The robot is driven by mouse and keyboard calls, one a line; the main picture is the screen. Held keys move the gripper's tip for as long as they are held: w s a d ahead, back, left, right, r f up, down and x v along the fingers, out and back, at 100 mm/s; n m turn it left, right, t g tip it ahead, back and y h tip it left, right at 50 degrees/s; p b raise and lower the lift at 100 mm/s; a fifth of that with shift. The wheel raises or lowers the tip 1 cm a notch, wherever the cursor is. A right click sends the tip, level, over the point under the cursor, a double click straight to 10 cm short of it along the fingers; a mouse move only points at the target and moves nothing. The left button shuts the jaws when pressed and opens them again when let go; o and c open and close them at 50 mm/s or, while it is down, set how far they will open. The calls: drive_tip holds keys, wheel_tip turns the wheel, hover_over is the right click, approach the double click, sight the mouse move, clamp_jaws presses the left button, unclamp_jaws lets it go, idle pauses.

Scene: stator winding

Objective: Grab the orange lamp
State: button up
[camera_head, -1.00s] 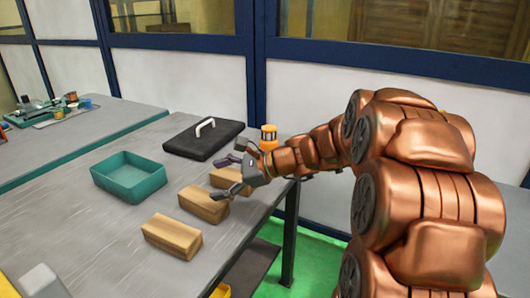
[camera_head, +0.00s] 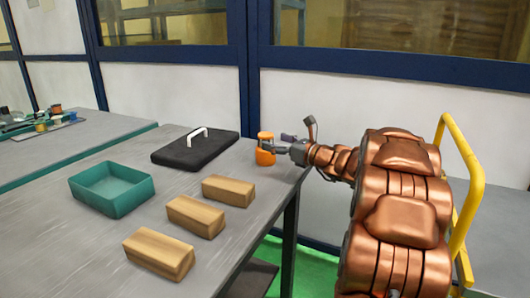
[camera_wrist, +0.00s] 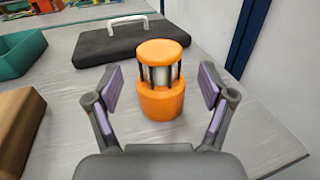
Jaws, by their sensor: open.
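The orange lamp (camera_head: 265,150) stands upright near the back right corner of the grey table. In the wrist view the lamp (camera_wrist: 161,84) has an orange cap and base with a pale middle behind dark bars. My gripper (camera_wrist: 161,88) is open, with one finger on each side of the lamp. There is a gap between each finger and the lamp in this view. In the head view my gripper (camera_head: 277,146) reaches in from the right at the lamp, low over the table.
A black case (camera_head: 196,151) with a white handle lies left of the lamp. A teal tray (camera_head: 112,190) and three wooden blocks, the nearest to the lamp being one block (camera_head: 228,191), are on the table. A wall with dark blue frames (camera_head: 250,90) stands behind.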

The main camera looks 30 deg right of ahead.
drive_tip(key=shift+x, duration=2.35)
drive_tip(key=shift+c, duration=0.4)
drive_tip(key=c, duration=1.3)
